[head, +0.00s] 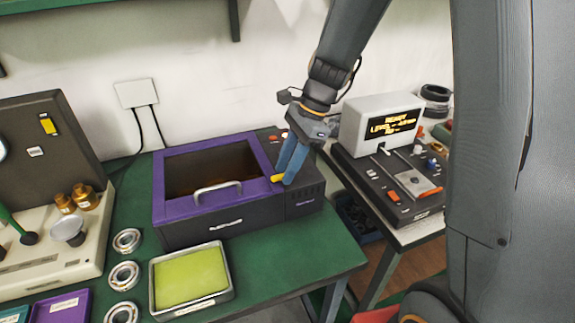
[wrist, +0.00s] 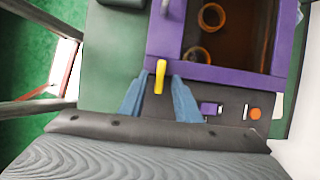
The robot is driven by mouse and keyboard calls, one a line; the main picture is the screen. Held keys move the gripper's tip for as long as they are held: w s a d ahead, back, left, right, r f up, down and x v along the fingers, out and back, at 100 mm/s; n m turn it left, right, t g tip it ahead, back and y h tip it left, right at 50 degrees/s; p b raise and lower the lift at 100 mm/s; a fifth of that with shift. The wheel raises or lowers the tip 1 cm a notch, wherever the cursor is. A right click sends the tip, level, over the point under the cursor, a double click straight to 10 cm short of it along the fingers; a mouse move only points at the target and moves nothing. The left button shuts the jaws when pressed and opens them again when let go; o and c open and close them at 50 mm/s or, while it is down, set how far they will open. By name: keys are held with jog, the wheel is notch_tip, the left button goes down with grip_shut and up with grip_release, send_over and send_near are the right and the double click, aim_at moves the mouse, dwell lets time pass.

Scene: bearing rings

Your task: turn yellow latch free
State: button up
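The yellow latch (head: 278,178) sits at the right front part of the purple frame (head: 172,183) on a dark box (head: 190,232). In the wrist view the yellow latch (wrist: 160,77) points along the picture's vertical, with its upper end at the purple frame (wrist: 225,73). My gripper (head: 285,174) reaches down over the box's right side. In the wrist view my gripper (wrist: 157,84) has its two blue fingers apart, one on each side of the latch. A gap shows on both sides of the latch. Finger depth relative to it is hard to tell.
Two rings, one of them (wrist: 211,16), show inside the box. A silver handle (head: 218,190) stands at its front. An orange button (wrist: 255,113) and a purple switch (wrist: 210,108) lie near my gripper. A green-padded tray (head: 190,277) and steel bearings (head: 124,275) stand in front.

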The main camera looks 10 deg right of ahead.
grip_shut()
jog(key=shift+n, duration=0.4)
jog(key=n+g+p, duration=0.1)
jog(key=n+p, duration=0.1)
jog(key=shift+n, duration=0.4)
jog(key=n+g+h+p, duration=0.1)
jog(key=n, duration=0.2)
jog(key=shift+w+n, duration=0.1)
jog(key=shift+n, duration=0.3)
jog(key=n+h, duration=0.1)
jog(key=n, duration=0.1)
jog(key=n+g+h+p, duration=0.1)
jog(key=n, duration=0.2)
jog(key=shift+a, duration=0.1)
jog(key=n+h+p, duration=0.1)
jog(key=n+h, duration=0.1)
jog(key=n, duration=0.3)
jog(key=shift+w+n, duration=0.1)
jog(key=shift+n, duration=0.3)
